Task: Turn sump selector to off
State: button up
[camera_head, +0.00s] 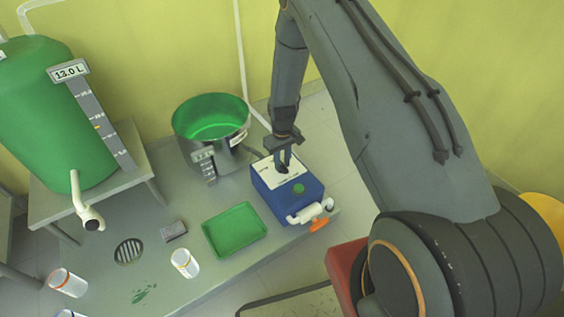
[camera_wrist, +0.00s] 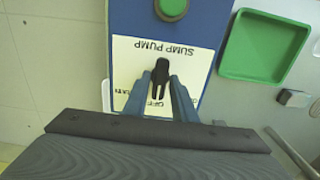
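The sump pump box (camera_head: 272,205) is blue, with a white label plate on top reading "SUMP PUMP" upside down in the wrist view (camera_wrist: 125,55). The selector (camera_wrist: 161,72) is a small black knob on that plate, pointing roughly up the wrist picture. Lettering that looks like "OFF" is partly visible below it, between the fingers; other lettering is partly covered by them. My gripper (camera_wrist: 160,85) is open, with one blue finger on each side of the knob's lower part. White label shows between fingers and knob. My gripper (camera_head: 283,160) points down over the box in the head view.
A green button (camera_head: 298,188) is on the box top, with a white pipe and orange valve handle (camera_head: 319,224) on its side. A green tray (camera_head: 236,230), a steel pot (camera_head: 232,157) with green liquid and a white cup (camera_head: 184,263) stand nearby.

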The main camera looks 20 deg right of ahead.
aim_at(282, 165)
jog(key=shift+o, duration=0.9)
jog(key=shift+r+p, duration=1)
jog(key=shift+r, duration=2.9)
